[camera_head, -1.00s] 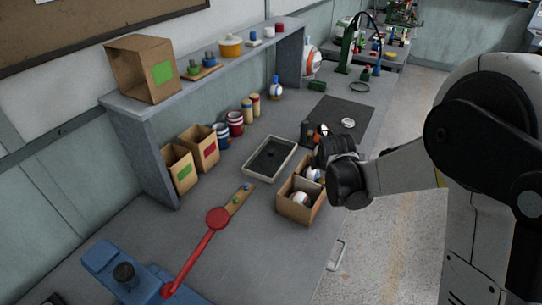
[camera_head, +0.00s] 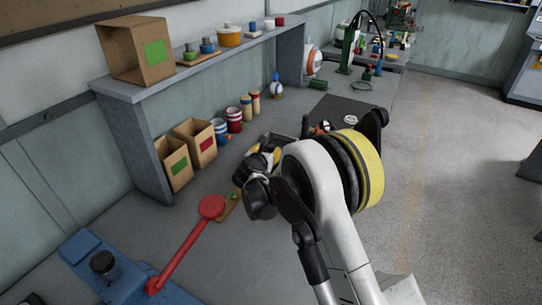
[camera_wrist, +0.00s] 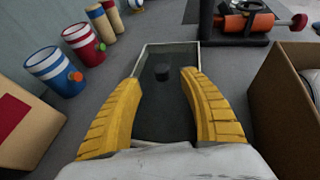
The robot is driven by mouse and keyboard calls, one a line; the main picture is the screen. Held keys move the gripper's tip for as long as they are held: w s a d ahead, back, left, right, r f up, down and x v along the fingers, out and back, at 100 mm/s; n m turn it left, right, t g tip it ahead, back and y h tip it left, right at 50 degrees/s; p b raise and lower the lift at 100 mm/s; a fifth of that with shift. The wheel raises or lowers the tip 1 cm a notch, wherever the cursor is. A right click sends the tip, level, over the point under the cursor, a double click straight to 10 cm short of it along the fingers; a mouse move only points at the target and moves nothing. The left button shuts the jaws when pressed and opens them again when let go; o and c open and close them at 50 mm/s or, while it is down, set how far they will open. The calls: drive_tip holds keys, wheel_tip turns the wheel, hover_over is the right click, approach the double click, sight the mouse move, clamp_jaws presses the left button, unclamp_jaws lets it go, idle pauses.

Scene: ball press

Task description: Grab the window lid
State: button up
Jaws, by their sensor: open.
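In the head view my gripper (camera_head: 264,160) and arm cover most of the lid.
An open cardboard box (camera_wrist: 262,100) stands close on the right. Striped cans (camera_wrist: 55,70) and a carton with a red label (camera_wrist: 22,125) are on the left. A black device with an orange cylinder (camera_wrist: 240,22) stands beyond. A red lever (camera_head: 185,250) on a blue base lies nearer.

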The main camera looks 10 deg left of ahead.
sight(270, 148)
drive_tip(key=b+x, duration=0.1)
drive_tip(key=x, duration=0.1)
drive_tip(key=b+x, duration=0.1)
drive_tip(key=x, duration=0.2)
drive_tip(key=shift+s+f+b, duration=0.15)
drive_tip(key=shift+f+b, duration=0.1)
drive_tip(key=shift+b, duration=0.15)
drive_tip(key=shift+w+d, duration=0.1)
drive_tip(key=shift+w, duration=0.2)
drive_tip(key=shift+r, duration=0.1)
drive_tip(key=shift+c, duration=0.6)
clamp_jaws()
